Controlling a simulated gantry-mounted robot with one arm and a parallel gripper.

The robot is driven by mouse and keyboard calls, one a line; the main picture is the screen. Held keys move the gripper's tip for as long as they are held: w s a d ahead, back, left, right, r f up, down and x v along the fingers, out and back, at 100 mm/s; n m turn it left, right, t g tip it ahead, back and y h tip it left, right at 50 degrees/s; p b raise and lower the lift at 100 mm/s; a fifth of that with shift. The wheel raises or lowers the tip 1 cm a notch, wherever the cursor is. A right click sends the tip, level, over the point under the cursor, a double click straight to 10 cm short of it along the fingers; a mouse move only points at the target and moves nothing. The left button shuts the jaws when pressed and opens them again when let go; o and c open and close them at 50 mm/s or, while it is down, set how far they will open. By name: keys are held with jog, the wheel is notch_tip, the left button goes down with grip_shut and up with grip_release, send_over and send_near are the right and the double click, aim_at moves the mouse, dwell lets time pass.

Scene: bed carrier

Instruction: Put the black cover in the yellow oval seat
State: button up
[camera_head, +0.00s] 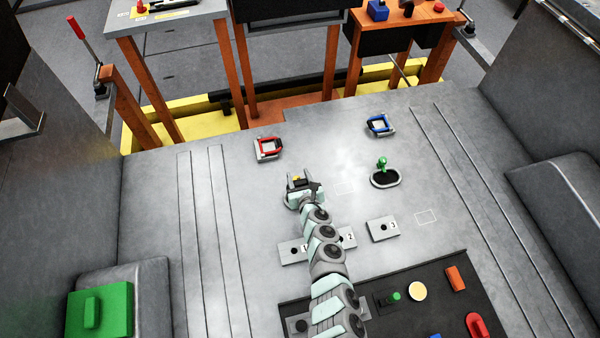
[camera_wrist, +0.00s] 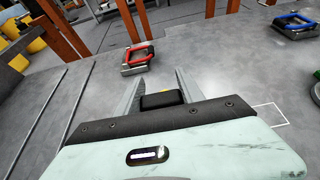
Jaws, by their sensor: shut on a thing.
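My gripper (camera_head: 298,183) is over the middle of the grey deck, with its fingers pointing away toward the back. In the wrist view my gripper (camera_wrist: 158,85) is shut on a black block-like piece, which looks like the black cover (camera_wrist: 160,101), between its two fingers. A small yellow patch (camera_wrist: 163,91) shows just beyond the black piece; it also shows at the fingers in the head view (camera_head: 296,178). I cannot tell whether this patch is the yellow oval seat. The cover's underside, and whether it touches anything below, are hidden.
A dark oval with a green knob (camera_head: 382,163) stands to the right. Numbered grey plates (camera_head: 383,229) and a black tray (camera_head: 447,322) lie nearer.

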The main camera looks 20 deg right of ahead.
jog(key=shift+f, duration=0.1)
dwell(0.3)
notch_tip(320, 180, down, 6)
jog(key=b, duration=0.6)
jog(key=shift+b, duration=0.3)
jog(key=shift+f+b, duration=0.4)
jog(key=shift+b, duration=0.45)
dwell(0.9)
jog(key=shift+r, duration=0.3)
dwell(1.3)
jog(key=shift+f+b, duration=0.3)
jog(key=shift+b, duration=0.1)
jog(key=shift+r, duration=0.25)
jog(key=shift+a, duration=0.1)
dwell(1.0)
jog(key=shift+f+b, duration=0.3)
jog(key=shift+b, duration=0.1)
jog(key=shift+r, duration=0.25)
dwell(0.4)
